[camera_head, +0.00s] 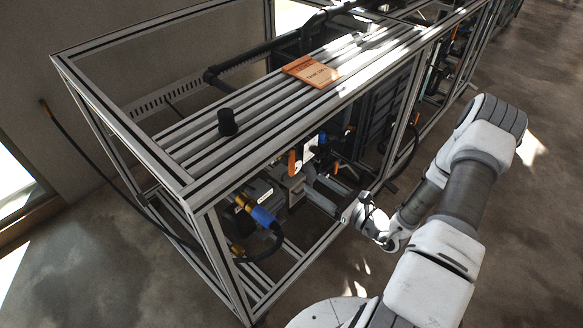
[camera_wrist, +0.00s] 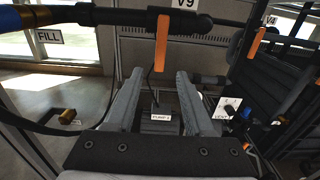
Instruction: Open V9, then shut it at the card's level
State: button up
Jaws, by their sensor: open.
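In the wrist view, the V9 label (camera_wrist: 182,3) sits at the top edge, cut off. Below it an orange lever (camera_wrist: 162,42) hangs straight down across a black horizontal pipe (camera_wrist: 120,16). My gripper (camera_wrist: 159,76) is open and empty, with its grey fingers either side of the lever's line; the lever's lower end appears just beyond and above the fingertips. In the head view my gripper (camera_head: 308,182) reaches into the frame's side, near an orange lever (camera_head: 292,161). An orange card (camera_head: 311,71) lies on the slatted top; its writing is too small to read.
A V4 label (camera_wrist: 271,20) and another orange lever (camera_wrist: 256,42) are farther right. A FILL sign (camera_wrist: 49,37) is at left. Frame posts (camera_head: 215,250) surround the opening; a black knob (camera_head: 227,121) stands on top.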

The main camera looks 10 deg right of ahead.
aim_at(293, 169)
jog(key=shift+b+x, duration=0.5)
jog(key=shift+x, duration=4.45)
grip_shut()
